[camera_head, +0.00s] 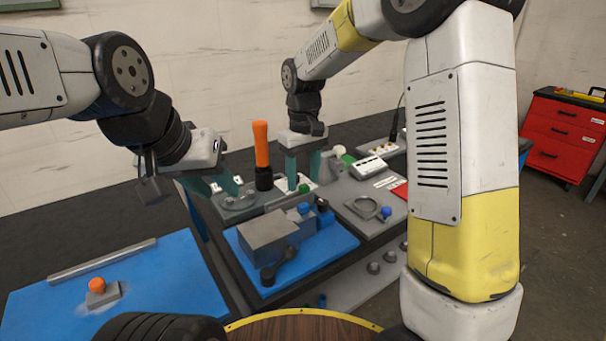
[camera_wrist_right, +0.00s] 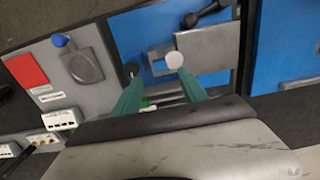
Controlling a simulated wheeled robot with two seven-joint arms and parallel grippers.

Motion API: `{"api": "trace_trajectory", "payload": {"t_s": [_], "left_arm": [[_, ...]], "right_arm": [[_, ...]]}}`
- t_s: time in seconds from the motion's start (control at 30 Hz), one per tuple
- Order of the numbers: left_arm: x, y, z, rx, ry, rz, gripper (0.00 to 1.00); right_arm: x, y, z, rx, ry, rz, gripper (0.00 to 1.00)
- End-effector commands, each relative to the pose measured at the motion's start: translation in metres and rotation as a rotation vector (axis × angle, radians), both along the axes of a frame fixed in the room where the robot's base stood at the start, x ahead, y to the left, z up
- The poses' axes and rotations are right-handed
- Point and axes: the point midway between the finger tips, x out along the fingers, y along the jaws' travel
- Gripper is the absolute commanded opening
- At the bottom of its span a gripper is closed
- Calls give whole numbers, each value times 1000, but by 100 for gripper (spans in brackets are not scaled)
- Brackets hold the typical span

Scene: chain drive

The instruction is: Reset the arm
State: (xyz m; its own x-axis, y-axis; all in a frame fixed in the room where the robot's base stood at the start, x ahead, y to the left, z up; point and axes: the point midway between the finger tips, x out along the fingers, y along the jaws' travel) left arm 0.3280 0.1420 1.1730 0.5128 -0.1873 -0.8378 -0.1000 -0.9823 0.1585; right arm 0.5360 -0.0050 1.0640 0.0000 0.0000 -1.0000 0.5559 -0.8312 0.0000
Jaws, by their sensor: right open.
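My right gripper (camera_head: 301,178) points down above the back of the workbench, beside an upright orange-handled tool (camera_head: 261,145). Its two green fingers are apart. In the right wrist view the gripper (camera_wrist_right: 160,88) is open with nothing held between its fingers. A pale round knob (camera_wrist_right: 174,60) shows just beyond the fingertips there. My left gripper (camera_head: 216,187) is at the left, near a grey fixture with a round seat (camera_head: 238,202). Its green fingers look spread, and I see nothing held in them.
A blue mat (camera_head: 335,244) carries a grey block (camera_head: 267,238) and a dark handled part (camera_head: 281,265). Another blue panel (camera_head: 150,285) with an orange-knobbed piece (camera_head: 96,286) is at the front left. A red drawer cabinet (camera_head: 563,135) stands far right.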

Motion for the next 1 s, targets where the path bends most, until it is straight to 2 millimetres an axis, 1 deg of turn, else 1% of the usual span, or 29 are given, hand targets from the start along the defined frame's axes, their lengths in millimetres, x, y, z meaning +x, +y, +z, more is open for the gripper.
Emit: {"api": "trace_trajectory", "payload": {"t_s": [0.17, 0.27, 0.37, 0.5, 0.57, 0.7, 0.83, 1.0], "left_arm": [[0, 0, 0, 0, 0, 0, 36], [0, 0, 0, 0, 0, 0, 36], [0, 0, 0, 0, 0, 0, 36], [0, 0, 0, 0, 0, 0, 36], [0, 0, 0, 0, 0, 0, 36], [0, 0, 0, 0, 0, 0, 36], [0, 0, 0, 0, 0, 0, 36], [0, 0, 0, 0, 0, 0, 36]], "right_arm": [[-1, -1, 1, 2, -3, -3, 50], [-5, -9, 11, 16, -20, -22, 50], [-17, -24, 30, 44, -53, -61, 50], [-45, -51, 61, 97, -120, -140, 50], [-58, -63, 72, 122, -150, -175, 50], [-91, -86, 93, 173, -221, -253, 50], [-123, -105, 106, 220, -287, -327, 50], [-164, -123, 113, 277, -375, -418, 50]]}}
